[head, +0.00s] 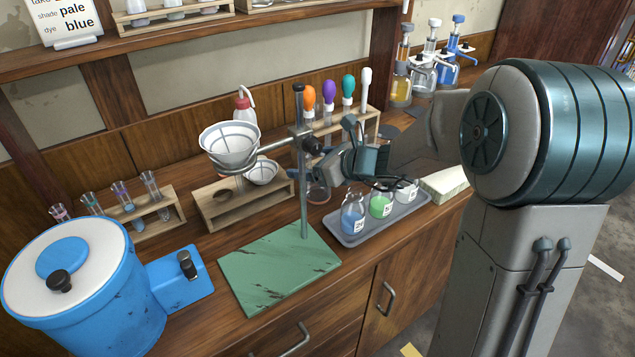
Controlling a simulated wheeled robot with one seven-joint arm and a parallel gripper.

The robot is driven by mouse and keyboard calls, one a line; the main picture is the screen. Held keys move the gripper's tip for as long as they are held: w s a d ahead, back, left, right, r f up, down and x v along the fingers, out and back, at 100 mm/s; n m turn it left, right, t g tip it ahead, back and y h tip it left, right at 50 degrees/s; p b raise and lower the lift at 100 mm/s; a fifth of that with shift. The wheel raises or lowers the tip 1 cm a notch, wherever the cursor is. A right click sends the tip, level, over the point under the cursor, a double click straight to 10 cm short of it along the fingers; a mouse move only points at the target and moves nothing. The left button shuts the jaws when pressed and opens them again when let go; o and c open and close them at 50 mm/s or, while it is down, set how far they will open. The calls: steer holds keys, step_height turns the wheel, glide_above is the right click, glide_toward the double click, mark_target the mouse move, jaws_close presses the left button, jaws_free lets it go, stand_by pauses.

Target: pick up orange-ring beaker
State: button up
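A small glass vessel (318,192) with a dull reddish tint at its base stands on the bench behind the metal stand rod. It may be the orange-ring beaker, but I cannot make out an orange ring. My gripper (326,168) is at the upper part of this vessel, reaching in from the right. The rod and clamp cover part of the fingers, and I cannot tell whether they are open, shut or touching the glass.
The stand (304,215) rises from a green base (280,268) close to my gripper, with a clamped funnel (230,145) at left. A grey tray (350,240) holding small flasks is at front right. Droppers in a wooden rack (366,127) stand behind.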

steer(key=shift+a, duration=0.1)
steer(key=shift+c, duration=0.3)
steer(key=c, duration=1)
steer(key=shift+c, duration=0.2)
step_height(320, 180, up, 18)
steer(key=p, duration=0.4)
